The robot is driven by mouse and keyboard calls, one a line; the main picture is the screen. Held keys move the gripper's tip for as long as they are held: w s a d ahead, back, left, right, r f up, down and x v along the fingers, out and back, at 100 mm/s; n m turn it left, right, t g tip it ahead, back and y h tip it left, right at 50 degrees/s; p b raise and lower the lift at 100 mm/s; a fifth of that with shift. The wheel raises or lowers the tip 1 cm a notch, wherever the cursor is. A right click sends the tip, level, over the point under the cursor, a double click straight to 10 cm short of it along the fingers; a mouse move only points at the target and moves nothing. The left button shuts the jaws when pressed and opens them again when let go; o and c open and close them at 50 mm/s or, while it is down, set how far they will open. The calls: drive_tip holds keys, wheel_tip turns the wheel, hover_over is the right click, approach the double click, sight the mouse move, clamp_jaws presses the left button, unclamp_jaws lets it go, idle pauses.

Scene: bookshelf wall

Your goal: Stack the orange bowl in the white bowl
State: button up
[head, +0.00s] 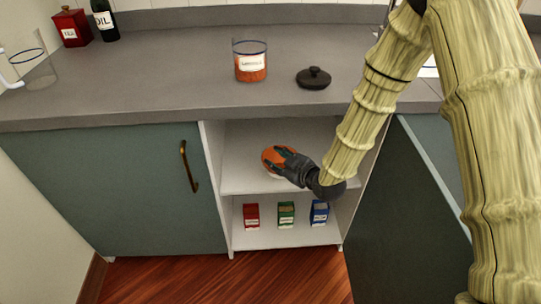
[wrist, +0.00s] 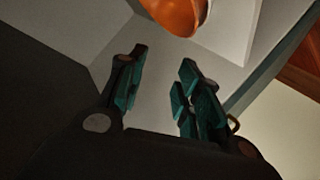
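The orange bowl (head: 269,157) is on the upper white shelf of the open cabinet, partly covered by my gripper (head: 281,159). In the wrist view, the orange bowl (wrist: 178,14) is cut off by the top edge, beyond the fingertips. My gripper (wrist: 162,68) also shows there with its two teal fingers spread apart and nothing between them. A small pale edge shows under the orange bowl in the head view. It may be the white bowl, but I cannot tell it from the white shelf.
The white shelf (head: 240,178) has a lower level with red (head: 251,216), green (head: 286,214) and blue boxes (head: 319,212). The counter (head: 160,80) above holds a labelled glass jar (head: 249,62) and a dark lid (head: 313,78). Cabinet side walls stand close to my gripper.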

drive_tip(key=shift+v, duration=2.6)
drive_tip(key=shift+f, duration=0.1)
drive_tip(key=s+d+f+m+g+h, duration=0.25)
drive_tip(key=s+d+f+m, duration=0.2)
drive_tip(key=s+f, duration=0.45)
drive_tip(key=s+d+f+m+g+h, duration=0.25)
drive_tip(key=s+d+f, duration=0.4)
drive_tip(key=f, duration=0.35)
drive_tip(key=s+d+f+m+g+h, duration=0.1)
drive_tip(key=s+d+f+m+g, duration=0.1)
drive_tip(key=s, duration=0.5)
drive_tip(key=s+d+f+m+g+h, duration=0.1)
drive_tip(key=s+d+f, duration=0.3)
drive_tip(key=s, duration=0.4)
drive_tip(key=s+d+f+m+g+h, duration=0.1)
drive_tip(key=s+d+f+m+g, duration=0.1)
drive_tip(key=s, duration=0.6)
drive_tip(key=shift+d+f+m+g+h, duration=0.3)
drive_tip(key=shift+d+f+m+g, duration=0.2)
drive_tip(key=shift+m, duration=0.5)
drive_tip(key=shift+r, duration=0.1)
